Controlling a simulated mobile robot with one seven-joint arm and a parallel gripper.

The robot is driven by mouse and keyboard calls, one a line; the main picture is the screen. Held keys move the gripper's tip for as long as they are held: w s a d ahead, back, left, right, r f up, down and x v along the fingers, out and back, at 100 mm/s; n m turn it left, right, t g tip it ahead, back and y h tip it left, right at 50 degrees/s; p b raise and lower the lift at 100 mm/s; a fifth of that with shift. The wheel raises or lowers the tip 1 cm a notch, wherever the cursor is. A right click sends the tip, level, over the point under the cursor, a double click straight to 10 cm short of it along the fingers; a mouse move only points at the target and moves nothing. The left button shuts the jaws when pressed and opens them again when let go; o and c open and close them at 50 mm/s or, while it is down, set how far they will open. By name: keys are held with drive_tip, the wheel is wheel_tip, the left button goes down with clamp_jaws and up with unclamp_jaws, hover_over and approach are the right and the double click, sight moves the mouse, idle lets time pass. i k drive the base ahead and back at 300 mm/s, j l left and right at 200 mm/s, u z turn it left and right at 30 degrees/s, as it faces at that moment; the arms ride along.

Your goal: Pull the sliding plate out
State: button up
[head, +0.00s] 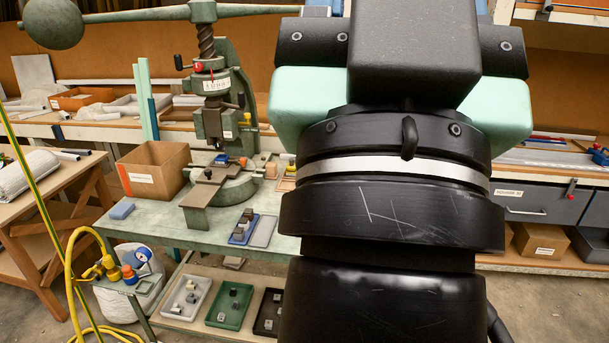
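The green fly press (238,75) stands on a grey-green workbench left of centre in the head view. Its long lever with a round ball weight (54,22) runs across the top. What looks like the sliding plate (201,192), a flat grey-brown bar, lies across the round press base and points toward the front left. Small parts sit around its rear end, so that end is hard to make out. My black and mint arm fills the right half of the view. My gripper is not visible, so its distance from the plate cannot be told.
A cardboard box (153,170) and a blue block (122,210) stand left of the press. A blue tray of small blocks (243,228) and a grey tray (263,231) lie to its right. Several trays sit on the shelf below. A yellow hose (73,262) hangs at the front left.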

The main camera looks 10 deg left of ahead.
sight(222, 166)
drive_tip(key=i+j, duration=1.25)
drive_tip(key=i, duration=0.15)
drive_tip(key=i+j, duration=0.3)
drive_tip(key=i, duration=0.15)
drive_tip(key=i+j, duration=0.25)
drive_tip(key=i, duration=0.15)
drive_tip(key=j+u, duration=0.05)
